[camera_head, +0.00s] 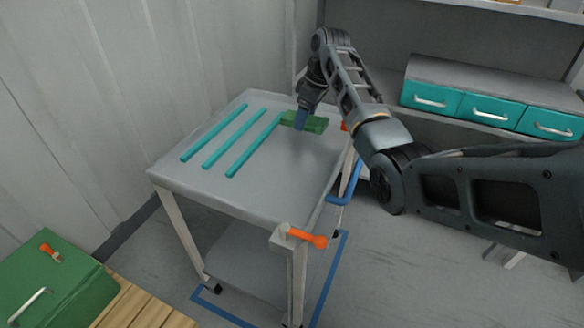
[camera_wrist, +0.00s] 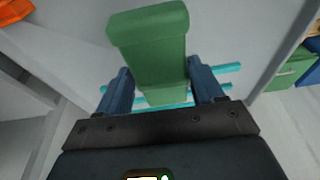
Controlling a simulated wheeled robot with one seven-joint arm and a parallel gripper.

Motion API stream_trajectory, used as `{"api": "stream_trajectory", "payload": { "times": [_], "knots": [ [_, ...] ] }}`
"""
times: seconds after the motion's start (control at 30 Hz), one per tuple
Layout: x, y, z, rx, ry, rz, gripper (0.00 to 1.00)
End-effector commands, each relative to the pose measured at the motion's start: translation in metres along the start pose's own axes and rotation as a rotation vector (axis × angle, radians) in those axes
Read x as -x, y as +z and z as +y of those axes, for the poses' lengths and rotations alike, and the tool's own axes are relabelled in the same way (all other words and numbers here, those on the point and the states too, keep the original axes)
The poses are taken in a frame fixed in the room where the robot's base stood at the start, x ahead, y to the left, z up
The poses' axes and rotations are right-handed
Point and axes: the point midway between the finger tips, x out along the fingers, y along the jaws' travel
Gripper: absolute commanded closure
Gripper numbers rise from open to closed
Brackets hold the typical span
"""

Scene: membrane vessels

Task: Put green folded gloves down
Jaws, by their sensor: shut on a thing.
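The green folded gloves (camera_head: 312,123) are at the far right corner of the grey cart top (camera_head: 262,187) in the head view. My gripper (camera_head: 301,122) points down at them from above. In the wrist view the green gloves (camera_wrist: 152,55) sit between the two blue fingers of my gripper (camera_wrist: 165,88), which is shut on them. I cannot tell whether the gloves touch the cart top or hang just above it.
Several teal strips (camera_head: 225,138) lie on the cart's left half. An orange handle (camera_head: 307,237) sticks out at the front corner. Teal drawers (camera_head: 490,109) stand at the back right. A green case (camera_head: 65,282) is at the lower left. The cart's front right area is clear.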

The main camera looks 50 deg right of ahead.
Motion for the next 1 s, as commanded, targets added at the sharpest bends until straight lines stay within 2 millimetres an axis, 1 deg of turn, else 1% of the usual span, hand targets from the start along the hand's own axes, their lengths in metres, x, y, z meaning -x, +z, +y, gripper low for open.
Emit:
{"api": "stream_trajectory", "payload": {
  "times": [0.03, 0.1, 0.17, 0.23, 0.33, 0.6, 0.7, 0.83, 1.0],
  "knots": [
    [0.002, 0.010, 0.012, 0.005, 0.000, 0.002, 0.63],
    [0.004, 0.018, 0.021, 0.017, -0.002, 0.005, 0.63],
    [0.004, 0.023, 0.025, 0.024, -0.004, 0.006, 0.63],
    [0.002, 0.024, 0.023, 0.028, -0.005, 0.006, 0.63],
    [-0.007, 0.022, 0.009, 0.032, -0.007, 0.006, 0.63],
    [-0.044, 0.013, -0.045, 0.031, -0.007, 0.005, 0.63],
    [-0.056, 0.010, -0.062, 0.031, -0.006, 0.006, 0.63],
    [-0.067, 0.008, -0.077, 0.029, -0.005, 0.005, 0.63],
    [-0.076, 0.008, -0.082, 0.028, -0.005, 0.006, 0.63]
  ]
}}
